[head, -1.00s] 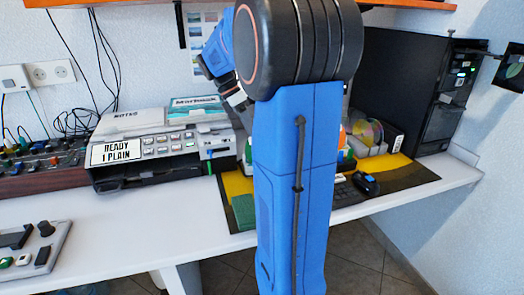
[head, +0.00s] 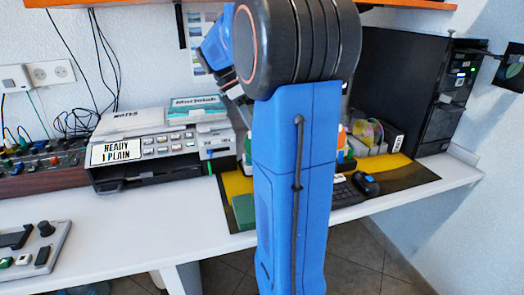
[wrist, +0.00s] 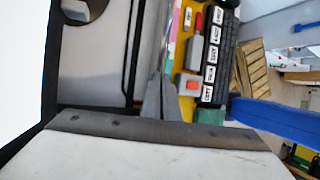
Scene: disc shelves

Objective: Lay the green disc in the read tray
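My gripper (wrist: 161,82) shows in the wrist view with its two dark fingers close together. I see no disc clearly between them; anything thin held edge-on there is too small to tell. In the head view my blue arm hides most of the gripper. A shiny disc with green and rainbow tints (head: 367,133) stands upright at the right of the desk. I cannot tell which is the green disc. I cannot make out a read tray for certain.
A grey machine with a "READY 1 PLAIN" sign (head: 117,153) stands left of my arm. A black tower (head: 400,90) stands at the back right. A keyboard (wrist: 228,50) and a yellow-and-black mat (head: 415,176) lie nearby. The front left-centre of the white desk (head: 130,225) is bare.

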